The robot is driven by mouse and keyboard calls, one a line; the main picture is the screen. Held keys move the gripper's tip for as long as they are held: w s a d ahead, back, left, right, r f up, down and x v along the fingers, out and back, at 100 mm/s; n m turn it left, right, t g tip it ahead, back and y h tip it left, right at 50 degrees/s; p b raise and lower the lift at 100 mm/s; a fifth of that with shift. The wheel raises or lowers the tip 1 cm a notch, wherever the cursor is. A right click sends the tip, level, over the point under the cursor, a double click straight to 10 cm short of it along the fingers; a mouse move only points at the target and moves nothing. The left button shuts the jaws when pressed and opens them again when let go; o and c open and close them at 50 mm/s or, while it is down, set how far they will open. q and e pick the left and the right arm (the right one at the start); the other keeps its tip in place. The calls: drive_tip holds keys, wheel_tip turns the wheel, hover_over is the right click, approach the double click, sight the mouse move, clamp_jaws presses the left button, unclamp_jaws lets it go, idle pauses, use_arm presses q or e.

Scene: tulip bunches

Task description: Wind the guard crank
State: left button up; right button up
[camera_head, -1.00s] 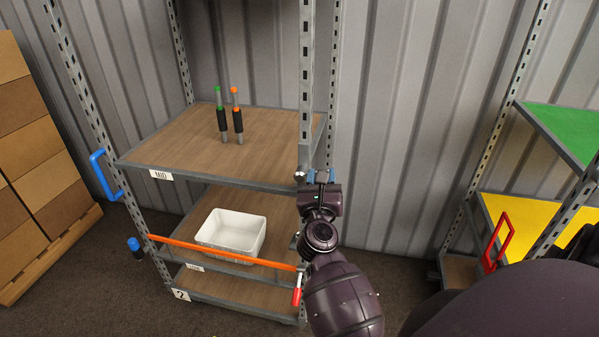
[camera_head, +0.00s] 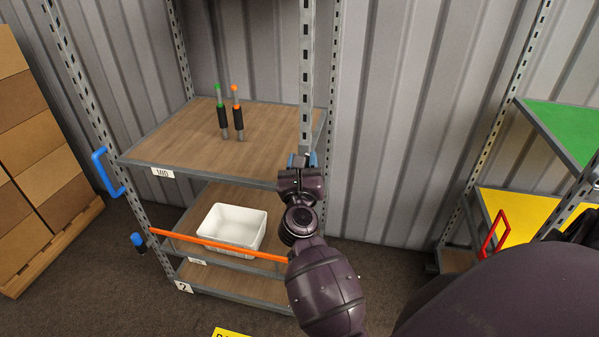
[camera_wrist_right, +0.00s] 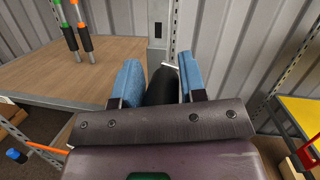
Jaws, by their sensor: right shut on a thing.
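My right gripper (camera_head: 302,160) is at the right front post of the shelf rack, at the height of the middle shelf's front corner. In the right wrist view its blue fingers (camera_wrist_right: 160,82) are shut on a black grip (camera_wrist_right: 162,88), which looks like the crank's handle. A light-coloured edge shows just behind the grip. The rest of the crank is hidden by the gripper and wrist. An orange bar (camera_head: 215,245) runs across the rack front above the lowest shelf. Its right end is behind my right arm. My left gripper is not in view.
The middle shelf (camera_head: 175,145) holds two black-gripped rods with green (camera_head: 222,118) and orange (camera_head: 237,118) tips. A white bin (camera_head: 232,228) stands on the shelf below. A blue handle (camera_head: 107,172) is on the left post. A second rack with a yellow shelf (camera_head: 515,218) is at right.

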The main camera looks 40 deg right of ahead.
drive_tip(key=shift+d+m+g, duration=0.1)
drive_tip(key=shift+m+g, duration=0.2)
drive_tip(key=shift+m, duration=0.3)
drive_tip(key=o, duration=0.9)
drive_tip(key=shift+s, duration=0.1)
drive_tip(key=shift+r, duration=0.1)
